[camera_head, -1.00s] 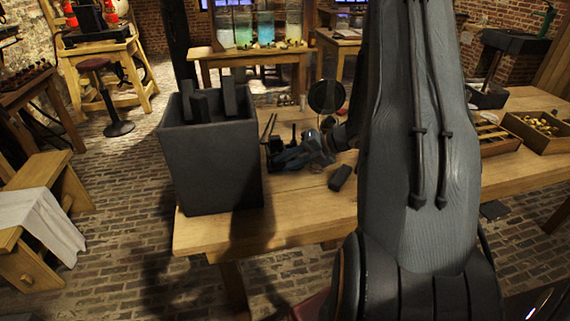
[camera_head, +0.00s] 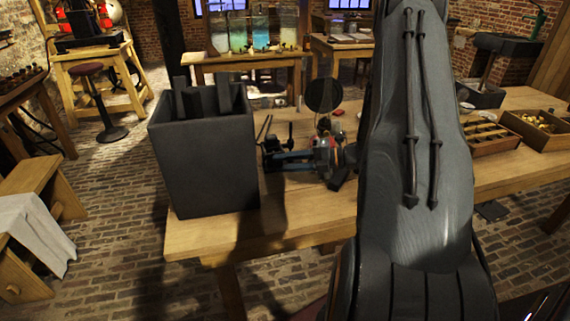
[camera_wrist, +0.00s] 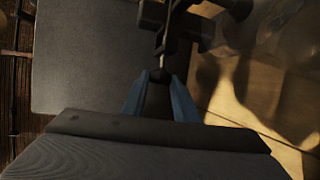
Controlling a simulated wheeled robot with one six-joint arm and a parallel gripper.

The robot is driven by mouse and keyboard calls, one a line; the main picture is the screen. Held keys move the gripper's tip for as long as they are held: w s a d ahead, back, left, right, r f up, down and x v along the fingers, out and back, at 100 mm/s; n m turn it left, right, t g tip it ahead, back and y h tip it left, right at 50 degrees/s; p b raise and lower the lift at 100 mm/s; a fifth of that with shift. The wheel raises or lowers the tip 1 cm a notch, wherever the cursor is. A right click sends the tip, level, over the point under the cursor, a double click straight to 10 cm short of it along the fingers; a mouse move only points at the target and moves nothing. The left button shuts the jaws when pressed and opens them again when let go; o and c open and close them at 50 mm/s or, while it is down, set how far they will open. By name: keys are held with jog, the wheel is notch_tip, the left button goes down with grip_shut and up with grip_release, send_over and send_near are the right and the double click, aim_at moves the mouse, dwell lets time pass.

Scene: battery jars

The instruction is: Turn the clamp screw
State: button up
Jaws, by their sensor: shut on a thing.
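The dark clamp (camera_head: 268,148) is on the table, just right of the big grey jar (camera_head: 205,160). In the wrist view, the clamp (camera_wrist: 180,30) is at the top centre, with a thin rod, its screw (camera_wrist: 168,28), running down toward my fingers. My gripper (camera_head: 273,158) points left at the clamp, low over the table. In the wrist view, its blue fingers (camera_wrist: 160,80) close around the dark near end of the screw, which they partly hide. The wrist housing fills the bottom of that view.
The grey jar's wall stands close to my fingers and holds several dark plates. A round dark disc (camera_head: 324,95) stands behind my gripper. A dark block (camera_head: 339,178) lies beside my wrist. Wooden trays (camera_head: 492,137) sit at the right. The table's front edge (camera_head: 290,240) is clear.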

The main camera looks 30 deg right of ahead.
jog(key=o, duration=1.1)
jog(key=shift+c, duration=0.2)
jog(key=b+v, duration=0.2)
jog(key=v, duration=0.5)
jog(key=shift+s+d, duration=0.25)
jog(key=shift+d, duration=0.05)
jog(key=shift+r, duration=0.1)
